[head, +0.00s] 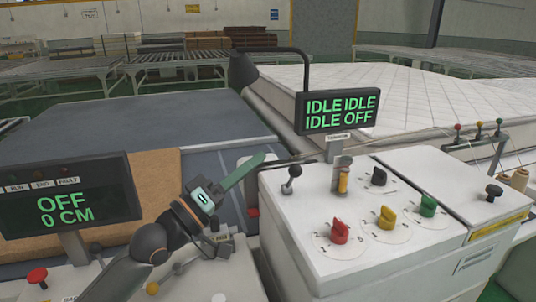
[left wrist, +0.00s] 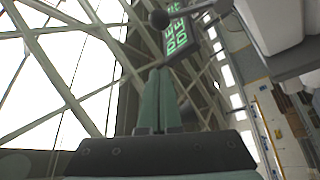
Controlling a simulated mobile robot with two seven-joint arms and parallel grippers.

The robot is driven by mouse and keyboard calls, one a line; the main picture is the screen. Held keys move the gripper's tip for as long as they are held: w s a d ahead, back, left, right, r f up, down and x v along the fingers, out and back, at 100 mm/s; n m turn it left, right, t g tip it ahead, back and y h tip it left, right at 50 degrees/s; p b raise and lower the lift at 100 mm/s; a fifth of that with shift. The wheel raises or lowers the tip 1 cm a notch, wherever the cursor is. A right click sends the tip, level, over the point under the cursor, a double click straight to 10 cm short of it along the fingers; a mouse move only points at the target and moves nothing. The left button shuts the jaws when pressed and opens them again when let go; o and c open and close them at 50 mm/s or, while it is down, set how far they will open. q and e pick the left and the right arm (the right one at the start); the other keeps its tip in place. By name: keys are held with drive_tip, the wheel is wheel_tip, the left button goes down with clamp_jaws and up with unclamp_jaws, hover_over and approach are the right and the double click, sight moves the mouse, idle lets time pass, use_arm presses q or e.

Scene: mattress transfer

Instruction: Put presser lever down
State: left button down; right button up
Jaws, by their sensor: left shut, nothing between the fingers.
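My left gripper (head: 258,160) is shut and empty, its green fingers together, at the left edge of the white control cabinet (head: 335,270). A short lever with a dark round knob (head: 294,171) stands on the cabinet's top left corner, just right of my fingertips. A thin dark rod (head: 292,162) runs roughly level close behind it. No label shows which one is the presser lever. In the left wrist view, my shut fingers (left wrist: 160,75) point up toward a dark round knob (left wrist: 158,18); contact cannot be told. My right gripper is not in view.
The sign reading IDLE and OFF (head: 337,111) stands behind the cabinet. Red (head: 340,232), yellow (head: 386,217) and green (head: 428,206) knobs sit on its top. An OFF 0 CM display (head: 68,205) is at left. A quilted white mattress (head: 420,95) lies behind.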

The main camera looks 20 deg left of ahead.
use_arm(q)
drive_tip(key=shift+b+v, duration=0.5)
drive_tip(key=shift+v, duration=1.8)
drive_tip(key=shift+w+f, duration=0.1)
